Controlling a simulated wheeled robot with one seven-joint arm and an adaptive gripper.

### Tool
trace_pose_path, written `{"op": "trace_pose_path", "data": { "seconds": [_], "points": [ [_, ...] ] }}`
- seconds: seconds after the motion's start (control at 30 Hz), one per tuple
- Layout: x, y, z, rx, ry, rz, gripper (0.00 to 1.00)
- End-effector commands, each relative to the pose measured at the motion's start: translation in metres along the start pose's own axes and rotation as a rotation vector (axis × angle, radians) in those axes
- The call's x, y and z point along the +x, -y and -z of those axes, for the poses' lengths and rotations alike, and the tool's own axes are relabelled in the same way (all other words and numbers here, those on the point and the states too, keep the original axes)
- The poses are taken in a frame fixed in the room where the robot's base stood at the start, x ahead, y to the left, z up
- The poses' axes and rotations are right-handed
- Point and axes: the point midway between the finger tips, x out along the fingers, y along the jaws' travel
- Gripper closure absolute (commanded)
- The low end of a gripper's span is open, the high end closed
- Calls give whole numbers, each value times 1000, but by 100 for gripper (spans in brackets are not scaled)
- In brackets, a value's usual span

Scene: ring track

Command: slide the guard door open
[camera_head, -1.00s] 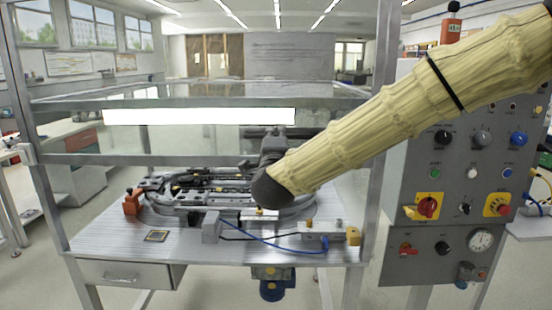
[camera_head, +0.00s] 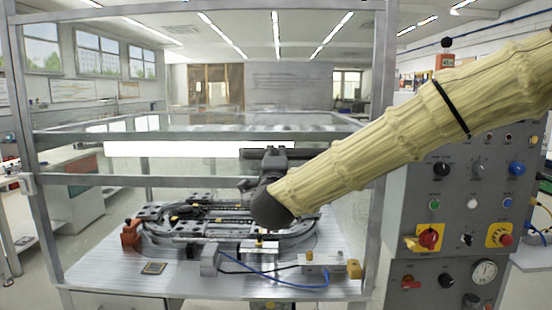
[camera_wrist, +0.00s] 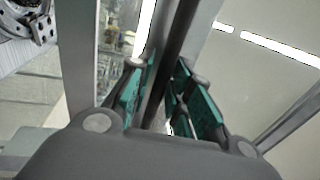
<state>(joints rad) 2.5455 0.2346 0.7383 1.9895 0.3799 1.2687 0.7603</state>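The guard door is a clear panel in the front of a metal frame, with a grey lower rail (camera_head: 110,180) that hangs above the table. A dark horizontal handle bar (camera_head: 305,154) shows just above that rail. My gripper (camera_head: 271,164) is at this bar, near the middle of the door. In the wrist view the dark bar (camera_wrist: 179,45) runs between the teal finger pads of my gripper (camera_wrist: 167,82), which look closed on it. The exact contact is partly hidden by the fingers.
Behind and below the door a ring track (camera_head: 185,232) lies on the grey table (camera_head: 105,272). An orange block (camera_head: 130,233) and a small box with a blue cable (camera_head: 322,263) stand there. A control cabinet (camera_head: 425,215) is close on the right.

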Motion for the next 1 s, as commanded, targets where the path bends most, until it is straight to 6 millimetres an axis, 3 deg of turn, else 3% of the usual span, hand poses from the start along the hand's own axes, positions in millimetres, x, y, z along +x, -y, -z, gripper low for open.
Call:
{"op": "trace_pose_path", "data": {
  "seconds": [0.27,0.7,1.0],
  "points": [
    [-14,0,-1,0,2,-2,79],
    [-90,0,0,0,2,-2,79],
    [-118,0,1,0,0,0,79]
  ]
}}
